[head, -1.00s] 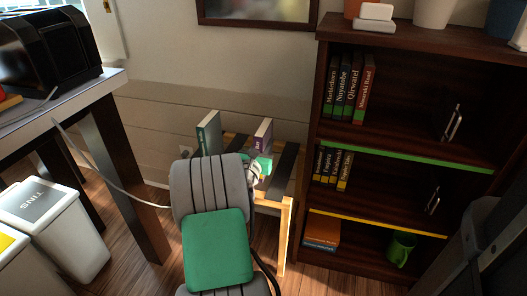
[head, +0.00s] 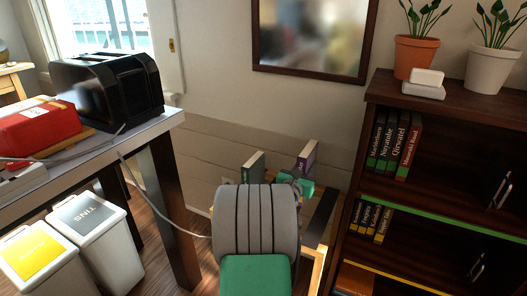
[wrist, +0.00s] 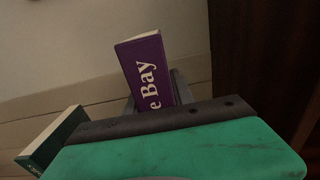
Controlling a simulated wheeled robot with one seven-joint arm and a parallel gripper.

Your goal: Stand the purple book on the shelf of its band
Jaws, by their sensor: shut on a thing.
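The purple book (head: 308,155) is in my gripper (head: 296,183), tilted, above the low wooden rack in the head view. In the wrist view the purple book (wrist: 148,75) shows its spine with white letters "e Bay"; its lower end and any coloured band are hidden behind my gripper. The bookcase (head: 372,150) stands at the right. Its upper shelf has a green edge strip (head: 430,213), and the shelf below has a yellow one (head: 385,277). Several books (head: 392,145) stand at the left of the green-edged shelf, with free room to their right.
A dark green book (head: 254,167) stands on the rack (head: 318,262), left of the purple book. A table (head: 165,135) with a toaster (head: 105,90) is at the left, above two bins (head: 92,232). Metal bookends (head: 500,190) stand on the shelves. Plants top the bookcase.

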